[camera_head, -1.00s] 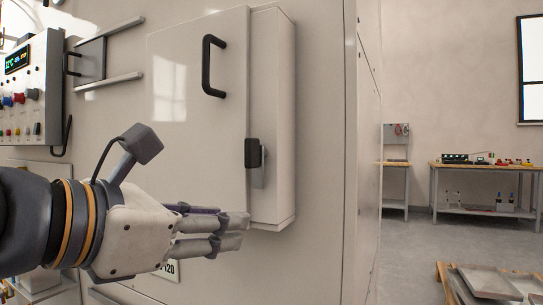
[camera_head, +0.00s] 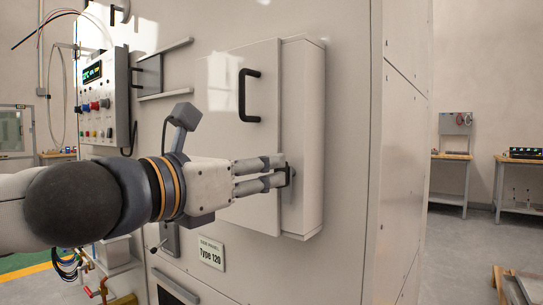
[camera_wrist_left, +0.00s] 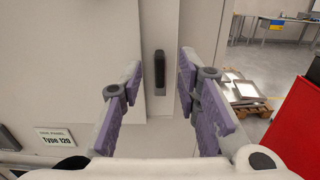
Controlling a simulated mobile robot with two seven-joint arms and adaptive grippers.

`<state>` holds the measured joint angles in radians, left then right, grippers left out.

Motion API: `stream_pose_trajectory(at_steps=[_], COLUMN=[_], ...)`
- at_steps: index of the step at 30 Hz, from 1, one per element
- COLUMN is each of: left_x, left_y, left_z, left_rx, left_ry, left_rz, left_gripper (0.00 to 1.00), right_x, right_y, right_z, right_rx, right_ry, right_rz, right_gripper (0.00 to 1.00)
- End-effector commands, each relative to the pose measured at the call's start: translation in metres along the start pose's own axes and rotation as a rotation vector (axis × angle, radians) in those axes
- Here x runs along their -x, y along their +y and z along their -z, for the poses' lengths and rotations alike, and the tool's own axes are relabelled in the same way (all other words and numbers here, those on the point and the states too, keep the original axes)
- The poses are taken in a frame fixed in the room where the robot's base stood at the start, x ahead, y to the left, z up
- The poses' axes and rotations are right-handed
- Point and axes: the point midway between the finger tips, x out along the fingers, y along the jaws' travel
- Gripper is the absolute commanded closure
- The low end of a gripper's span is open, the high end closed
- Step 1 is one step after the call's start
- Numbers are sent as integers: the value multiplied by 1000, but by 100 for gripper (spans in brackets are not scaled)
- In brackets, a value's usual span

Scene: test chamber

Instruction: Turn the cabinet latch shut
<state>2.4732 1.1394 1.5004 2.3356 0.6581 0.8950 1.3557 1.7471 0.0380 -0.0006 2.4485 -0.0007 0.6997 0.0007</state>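The cabinet latch has a black grip (camera_head: 289,173) on a grey plate, at the right edge of the pale cabinet door (camera_head: 225,135). The grip stands upright. My left gripper (camera_head: 277,172) reaches in from the left, its fingertips at the latch and partly covering it in the head view. In the left wrist view the purple-padded fingers (camera_wrist_left: 163,70) are spread wide. The latch grip (camera_wrist_left: 160,69) shows upright between them, with clear gaps on both sides, so they are not closed on it. The door looks flush with its frame. My right gripper is not in view.
A black door handle (camera_head: 248,95) sits above the latch. A control panel (camera_head: 104,98) is at the left, and a "Type 120" plate (camera_head: 211,252) below. Workbenches (camera_head: 451,157) stand at the far right. A red surface (camera_wrist_left: 298,125) shows at right in the wrist view.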

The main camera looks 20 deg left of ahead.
Motion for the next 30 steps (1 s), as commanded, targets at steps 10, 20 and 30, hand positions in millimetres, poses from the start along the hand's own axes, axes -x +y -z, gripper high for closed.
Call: stream_pose_trajectory(at_steps=[10, 20, 30], left_x=[-40, -40, -39], left_y=[1, 1, 0], left_z=[5, 4, 3], left_rx=[2, 2, -16], left_ry=[6, 5, 3], left_rz=[-1, 0, 0], left_gripper=[70, 100, 100], right_x=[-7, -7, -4], right_y=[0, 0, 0], right_z=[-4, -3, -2], right_rx=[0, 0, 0], right_ry=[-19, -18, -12], right_rz=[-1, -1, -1], right_gripper=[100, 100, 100])
